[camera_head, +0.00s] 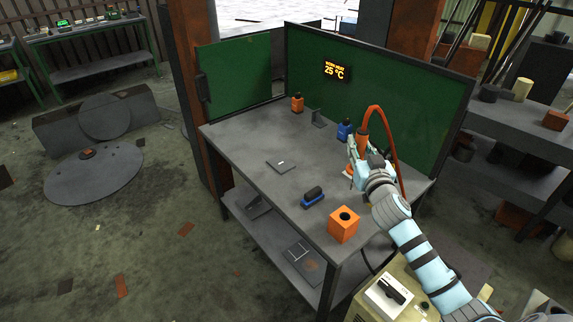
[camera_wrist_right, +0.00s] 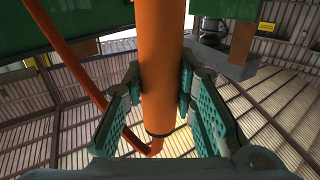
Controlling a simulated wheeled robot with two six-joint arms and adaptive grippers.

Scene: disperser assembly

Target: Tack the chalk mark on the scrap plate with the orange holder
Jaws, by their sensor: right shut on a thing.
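The scrap plate (camera_head: 281,166) lies flat on the grey workbench, a thin dark plate with a small pale mark on it. My right gripper (camera_head: 359,152) is above the right part of the bench, to the right of the plate and apart from it. It is shut on the orange holder (camera_head: 362,124), which stands up out of the fingers with an orange-red cable looping from its top. In the right wrist view the orange holder (camera_wrist_right: 160,60) runs between the two teal finger pads. The holder's lower end is hidden by the gripper. My left gripper is not in view.
On the workbench (camera_head: 240,140) are a blue-based brush (camera_head: 312,197), an orange block with a hole (camera_head: 344,226), an orange bottle (camera_head: 297,103), a blue bottle (camera_head: 345,131) and a dark bracket (camera_head: 318,118). Green screens (camera_head: 420,105) close the back. Bench around the plate is clear.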

